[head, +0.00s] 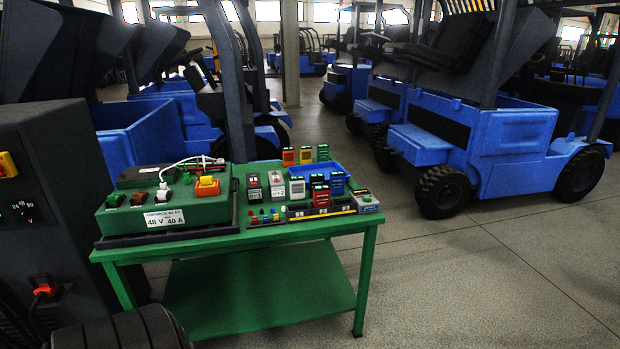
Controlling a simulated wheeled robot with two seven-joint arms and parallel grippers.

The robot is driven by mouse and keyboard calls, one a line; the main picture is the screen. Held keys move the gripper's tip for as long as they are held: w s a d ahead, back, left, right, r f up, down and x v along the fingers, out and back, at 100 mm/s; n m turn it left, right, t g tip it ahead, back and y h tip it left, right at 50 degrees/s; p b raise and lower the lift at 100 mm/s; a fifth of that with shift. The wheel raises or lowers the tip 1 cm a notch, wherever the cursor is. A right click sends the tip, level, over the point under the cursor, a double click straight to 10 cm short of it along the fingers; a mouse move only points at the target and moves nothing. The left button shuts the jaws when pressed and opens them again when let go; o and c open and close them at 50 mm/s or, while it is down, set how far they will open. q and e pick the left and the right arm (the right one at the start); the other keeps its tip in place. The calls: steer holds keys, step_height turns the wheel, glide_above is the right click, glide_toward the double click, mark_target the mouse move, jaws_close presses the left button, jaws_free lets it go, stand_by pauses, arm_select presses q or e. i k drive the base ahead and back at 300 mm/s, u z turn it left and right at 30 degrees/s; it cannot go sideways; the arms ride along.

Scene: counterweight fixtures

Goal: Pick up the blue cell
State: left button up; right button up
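A small blue cell (337,184) stands on the right part of the green table (240,242), at the right end of a blue tray (304,171). Whether it stands in the tray or just in front of it is too small to tell. Neither of my grippers shows in the head view.
A green charger box (150,217) marked 48 V 40 A fills the table's left side. A dark cabinet (50,190) stands left. Blue forklifts (510,140) stand behind; floor at right is clear.

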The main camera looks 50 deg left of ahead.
mark_target(336, 178)
steer(key=u, duration=1.1)
steer(key=i, duration=1.15)
steer(key=u, duration=0.95)
